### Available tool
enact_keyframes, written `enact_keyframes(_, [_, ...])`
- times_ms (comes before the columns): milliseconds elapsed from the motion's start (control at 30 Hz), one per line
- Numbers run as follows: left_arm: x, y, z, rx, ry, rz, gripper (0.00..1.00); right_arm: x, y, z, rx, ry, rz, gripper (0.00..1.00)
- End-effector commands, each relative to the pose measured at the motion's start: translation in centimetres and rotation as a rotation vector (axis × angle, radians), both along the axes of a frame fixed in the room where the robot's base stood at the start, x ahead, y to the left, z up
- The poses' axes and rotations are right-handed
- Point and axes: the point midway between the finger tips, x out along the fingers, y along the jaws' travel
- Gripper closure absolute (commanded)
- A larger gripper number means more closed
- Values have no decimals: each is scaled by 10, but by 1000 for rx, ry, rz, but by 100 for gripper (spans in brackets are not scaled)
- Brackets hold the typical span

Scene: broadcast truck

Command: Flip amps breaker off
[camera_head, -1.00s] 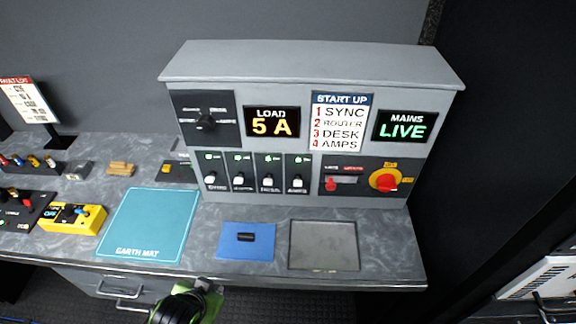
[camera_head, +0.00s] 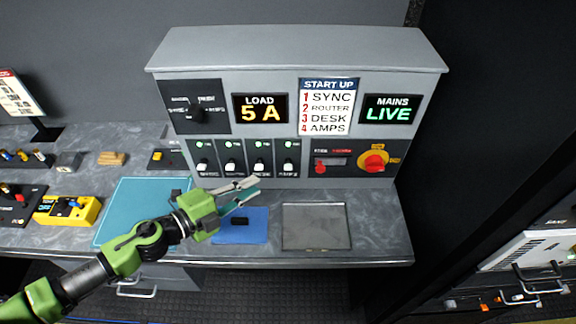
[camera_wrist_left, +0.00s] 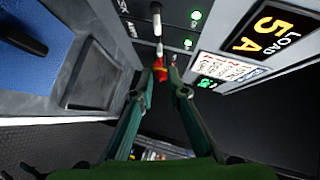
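A row of several breakers with white-tipped levers sits low on the grey panel, each under a lit green lamp. The load display (camera_head: 260,107) reads 5 A. My left gripper (camera_head: 257,187) is open with a narrow gap, empty, in front of and below the breakers. In the left wrist view, its fingertips (camera_wrist_left: 158,66) point along the row, with a white-tipped lever (camera_wrist_left: 157,22) beyond them and a red control between them in the background. My right gripper is out of view.
The start-up sign (camera_head: 327,106) lists amps fourth; the mains display (camera_head: 390,108) reads LIVE. A red rotary switch (camera_head: 375,163) is right of the breakers. A blue mat (camera_head: 240,232) with a dark object and a grey tray (camera_head: 316,227) lie below on the counter.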

Motion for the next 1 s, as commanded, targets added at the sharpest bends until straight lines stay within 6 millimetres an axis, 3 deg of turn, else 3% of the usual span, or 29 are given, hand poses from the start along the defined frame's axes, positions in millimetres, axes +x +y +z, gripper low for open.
enact_keyframes(167, [8,-10,-1,2,-1,-10,85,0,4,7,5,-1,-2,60])
enact_keyframes(733, [74,-81,-24,-1,-1,-8,85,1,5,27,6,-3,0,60])
enact_keyframes(1000, [89,-96,-30,1,-1,-8,85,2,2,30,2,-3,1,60])
